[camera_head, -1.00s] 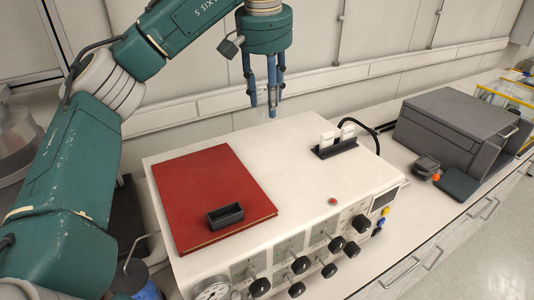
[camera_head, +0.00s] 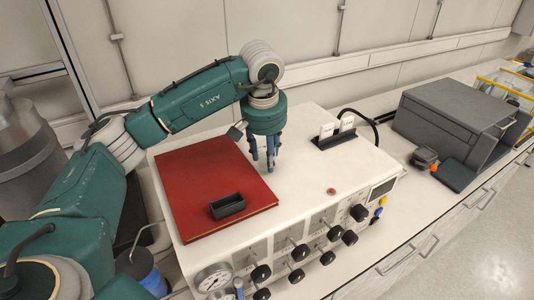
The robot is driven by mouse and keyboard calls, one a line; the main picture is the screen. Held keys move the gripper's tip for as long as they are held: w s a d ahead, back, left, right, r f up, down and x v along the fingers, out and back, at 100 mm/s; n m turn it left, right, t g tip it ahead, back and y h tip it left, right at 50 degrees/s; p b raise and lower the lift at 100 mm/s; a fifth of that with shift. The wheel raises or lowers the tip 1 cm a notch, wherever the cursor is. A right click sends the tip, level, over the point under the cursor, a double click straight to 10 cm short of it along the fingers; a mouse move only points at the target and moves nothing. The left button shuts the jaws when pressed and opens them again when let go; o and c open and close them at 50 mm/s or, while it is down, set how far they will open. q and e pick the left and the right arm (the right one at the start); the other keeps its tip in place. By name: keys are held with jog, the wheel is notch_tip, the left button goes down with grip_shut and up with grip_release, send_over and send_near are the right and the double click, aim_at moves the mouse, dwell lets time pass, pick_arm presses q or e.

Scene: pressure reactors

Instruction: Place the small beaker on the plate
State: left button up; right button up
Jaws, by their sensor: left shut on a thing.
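My left gripper (camera_head: 270,169), with blue-grey fingers, points down over the white top of the control unit (camera_head: 310,185), just right of a red book. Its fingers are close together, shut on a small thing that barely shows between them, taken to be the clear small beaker. I cannot tell whether it touches the white top. No separate plate can be made out; the flat white top is the surface under the gripper. My right gripper is not in view.
The red book (camera_head: 205,175) bears a small black open box (camera_head: 227,206). A black holder with white pieces (camera_head: 333,137) stands at the back right. Black knobs line the front. A grey box-shaped device (camera_head: 450,120) stands right. The white top is clear between gripper and holder.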

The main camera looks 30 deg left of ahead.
pick_arm(q)
jog(key=shift+f, duration=0.5)
jog(key=o, duration=0.9)
jog(key=shift+c, duration=0.2)
